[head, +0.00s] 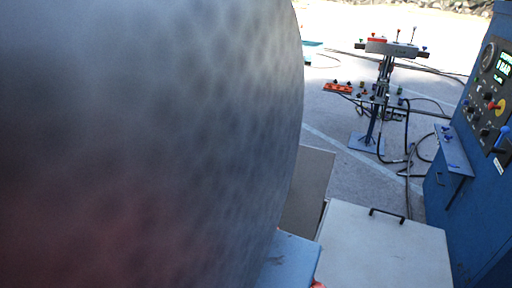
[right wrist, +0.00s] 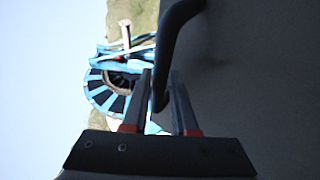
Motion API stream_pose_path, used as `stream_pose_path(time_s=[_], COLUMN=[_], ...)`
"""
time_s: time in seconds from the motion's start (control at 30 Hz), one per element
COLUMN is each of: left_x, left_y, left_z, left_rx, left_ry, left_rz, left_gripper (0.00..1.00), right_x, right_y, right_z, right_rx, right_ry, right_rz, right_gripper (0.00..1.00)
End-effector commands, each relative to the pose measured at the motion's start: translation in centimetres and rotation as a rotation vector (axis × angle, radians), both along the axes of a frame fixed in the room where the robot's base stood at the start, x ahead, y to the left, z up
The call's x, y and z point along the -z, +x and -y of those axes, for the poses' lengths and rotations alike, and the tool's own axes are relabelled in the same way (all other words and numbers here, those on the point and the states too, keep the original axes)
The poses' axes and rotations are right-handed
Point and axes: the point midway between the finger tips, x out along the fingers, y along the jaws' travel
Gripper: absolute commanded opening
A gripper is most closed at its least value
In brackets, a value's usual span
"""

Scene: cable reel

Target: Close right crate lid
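In the head view a pale lid (head: 365,252) with a black handle (head: 386,214) lies flat at the bottom right. A grey panel (head: 308,190) stands tilted to its left, partly hidden. In the right wrist view my right gripper (right wrist: 161,80) has its two fingers apart, with a dark bar handle (right wrist: 180,22) reaching between them. The handle belongs beside a dark flat panel (right wrist: 260,80) filling the right side. I cannot tell which lid this is. Neither gripper shows in the head view.
A large grey mottled curved surface (head: 140,130) fills the left of the head view, very close, and hides much. A blue control cabinet (head: 480,180) stands at the right. A stand with cables (head: 380,90) is behind. A blue reel (right wrist: 108,92) shows in the wrist view.

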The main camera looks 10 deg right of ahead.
Motion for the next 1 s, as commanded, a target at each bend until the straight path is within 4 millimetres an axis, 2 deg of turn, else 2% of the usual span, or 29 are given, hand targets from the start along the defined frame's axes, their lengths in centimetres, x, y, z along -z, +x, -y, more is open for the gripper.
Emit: stream_pose_path(time_s=[0.03, 0.1, 0.13, 1.0], left_x=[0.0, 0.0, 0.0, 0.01], left_y=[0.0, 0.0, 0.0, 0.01], left_z=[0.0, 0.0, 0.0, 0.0], left_rx=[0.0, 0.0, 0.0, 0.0], left_ry=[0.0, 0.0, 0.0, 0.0], left_rz=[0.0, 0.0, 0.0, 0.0], left_gripper=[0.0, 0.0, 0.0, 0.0], right_x=[0.0, 0.02, 0.02, 0.07], right_y=[0.0, -0.01, -0.01, -0.02], right_z=[0.0, 0.0, -0.01, -0.01], right_rx=[0.0, 0.0, 0.0, 0.0], right_ry=[0.0, 0.0, 0.0, 0.0], right_rz=[0.0, 0.0, 0.0, -0.001], right_gripper=[0.15, 0.03, 0.0, 0.0])
